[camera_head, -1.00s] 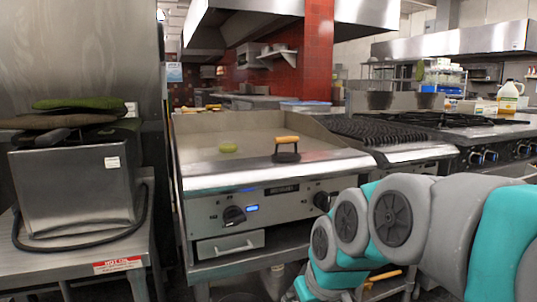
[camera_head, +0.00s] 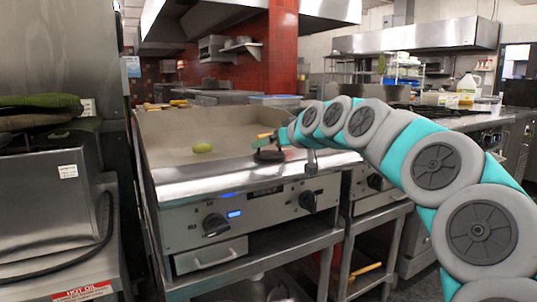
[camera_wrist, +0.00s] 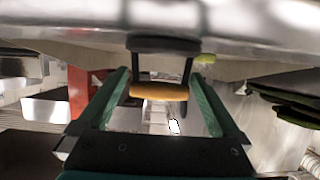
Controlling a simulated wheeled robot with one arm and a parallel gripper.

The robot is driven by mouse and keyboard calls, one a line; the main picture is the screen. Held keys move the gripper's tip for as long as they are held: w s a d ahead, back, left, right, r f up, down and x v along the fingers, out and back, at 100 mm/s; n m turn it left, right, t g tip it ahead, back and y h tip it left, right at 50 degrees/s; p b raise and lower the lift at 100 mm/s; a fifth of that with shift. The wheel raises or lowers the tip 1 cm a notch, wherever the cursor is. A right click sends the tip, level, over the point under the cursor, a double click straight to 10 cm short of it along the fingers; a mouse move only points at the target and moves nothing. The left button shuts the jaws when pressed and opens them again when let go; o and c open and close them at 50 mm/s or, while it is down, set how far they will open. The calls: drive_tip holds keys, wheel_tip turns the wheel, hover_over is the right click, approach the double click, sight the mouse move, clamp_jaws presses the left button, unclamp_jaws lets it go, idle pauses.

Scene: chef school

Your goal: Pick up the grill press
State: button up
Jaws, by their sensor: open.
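The grill press has a dark flat base (camera_head: 268,156) that rests on the griddle's front part (camera_head: 215,168) in the head view. In the wrist view its wooden handle (camera_wrist: 158,91) lies across the gap between my fingers, with dark posts running to the black base. My gripper (camera_wrist: 158,76) is open, its two green fingers on either side of the handle with a gap visible at each side. In the head view my gripper (camera_head: 277,140) is at the press, and the arm partly hides the handle.
A steel box (camera_head: 45,195) stands at the left. A grated burner top (camera_head: 440,110) is on the right, behind my arm.

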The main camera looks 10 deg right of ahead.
sight(264, 151)
drive_tip(key=shift+p+x, duration=0.3)
drive_tip(key=shift+x, duration=2.2)
clamp_jaws()
